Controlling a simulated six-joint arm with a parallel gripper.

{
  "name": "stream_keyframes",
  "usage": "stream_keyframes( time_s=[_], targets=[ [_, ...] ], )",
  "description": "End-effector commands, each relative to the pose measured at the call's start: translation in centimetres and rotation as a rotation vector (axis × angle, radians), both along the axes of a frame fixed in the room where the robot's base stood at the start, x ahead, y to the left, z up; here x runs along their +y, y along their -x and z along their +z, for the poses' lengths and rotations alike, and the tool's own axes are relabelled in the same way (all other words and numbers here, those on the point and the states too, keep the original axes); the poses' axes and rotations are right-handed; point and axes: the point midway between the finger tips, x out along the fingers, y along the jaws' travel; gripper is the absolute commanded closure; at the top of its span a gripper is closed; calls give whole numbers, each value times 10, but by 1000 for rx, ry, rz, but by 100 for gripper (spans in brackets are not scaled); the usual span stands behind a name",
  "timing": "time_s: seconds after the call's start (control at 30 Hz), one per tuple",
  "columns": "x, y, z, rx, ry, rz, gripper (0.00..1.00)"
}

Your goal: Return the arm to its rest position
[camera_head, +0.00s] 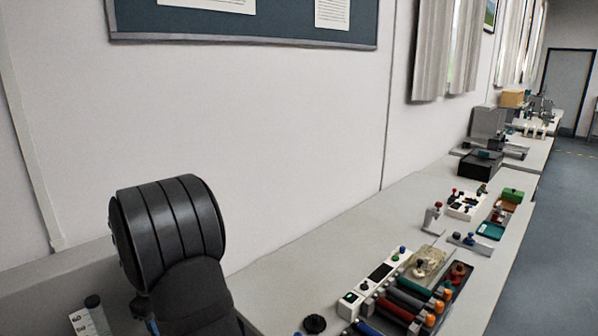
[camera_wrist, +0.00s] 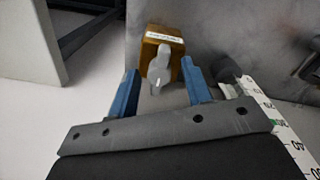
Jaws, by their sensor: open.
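My gripper (camera_wrist: 160,67) shows in the wrist view as two blue fingers, spread apart with nothing held between them. A brown bottle-like container (camera_wrist: 151,50) with a white label and a pale grey nozzle-like part (camera_wrist: 158,68) appears in the gap between the fingertips, seemingly beyond them. I cannot tell how far away it is. In the head view my dark arm stands at the lower left, with its thick black rounded part in front of the wall. My gripper is not visible in that view.
A white strip with printed numbers (camera_wrist: 285,140) lies close to the gripper's right side. In the head view, a long bench (camera_head: 285,270) runs to the far right, carrying a tray with coloured-handled tools (camera_head: 405,300), a white button panel (camera_head: 464,204) and a black box (camera_head: 480,164).

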Motion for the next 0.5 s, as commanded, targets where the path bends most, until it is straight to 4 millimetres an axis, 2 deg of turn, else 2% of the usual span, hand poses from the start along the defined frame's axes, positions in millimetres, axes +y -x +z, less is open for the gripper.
stream_keyframes(
  time_s=[0.3, 0.5],
  targets=[
    [0, 0, 3, 0, -1, 1, 55],
    [1, 0, 27, -2, -2, 0, 55]
  ],
)
